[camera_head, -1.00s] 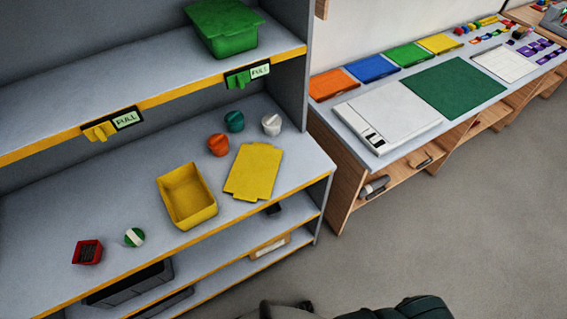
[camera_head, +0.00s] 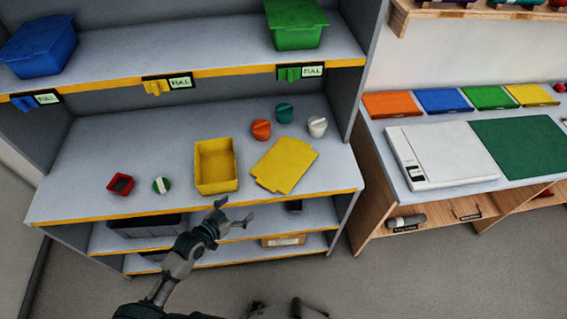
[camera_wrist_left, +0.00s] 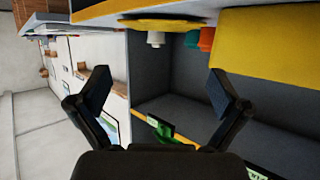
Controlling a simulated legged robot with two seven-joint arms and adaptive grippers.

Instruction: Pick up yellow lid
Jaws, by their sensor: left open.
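The yellow lid (camera_head: 284,165) lies flat and slightly turned on the middle shelf in the head view, right of the open yellow bin (camera_head: 216,178). In the left wrist view, which is upside down, the lid seems to be the thin yellow strip (camera_wrist_left: 165,22) near the white knob; the large yellow face is probably the bin (camera_wrist_left: 268,42). My left gripper (camera_head: 236,211) is open and empty, in front of the shelf's yellow edge, below the bin and lower left of the lid. Its spread fingers also show in the wrist view (camera_wrist_left: 160,92). My right gripper does not show.
Orange (camera_head: 261,130), teal (camera_head: 284,112) and white (camera_head: 317,126) knobs stand behind the lid. A red box (camera_head: 120,185) and a green-white knob (camera_head: 161,185) are left of the bin. The upper shelf (camera_head: 200,56) overhangs behind. A side panel closes the right.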

